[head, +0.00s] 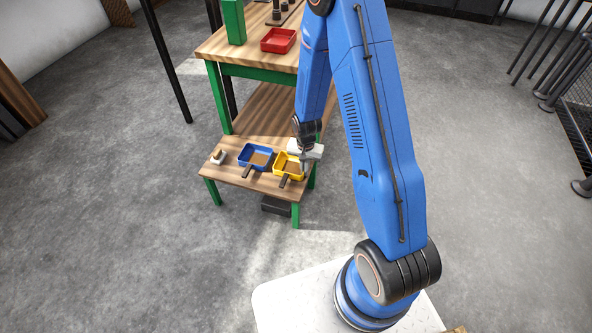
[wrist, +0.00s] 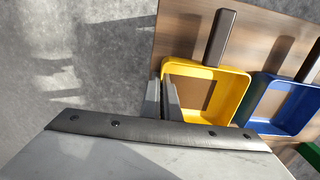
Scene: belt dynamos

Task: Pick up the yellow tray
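The yellow tray (head: 287,172) stands on the low wooden shelf at its right end. It is a square open tray with brown inside and a dark handle bar (wrist: 221,36); it also shows in the wrist view (wrist: 239,102). My gripper (head: 304,168) is at the tray's right wall in the head view. In the wrist view my gripper's two fingers (wrist: 162,96) stand close together, one on each side of the tray's left wall, and look shut on it. The tray looks level and still down on the shelf. The fingers hide part of that wall.
A blue tray (head: 256,157) stands just beside the yellow one, with a small white item (head: 217,157) farther left. A red tray (head: 279,40) is on the higher bench behind. A dark post stands left of the bench. The floor in front is clear.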

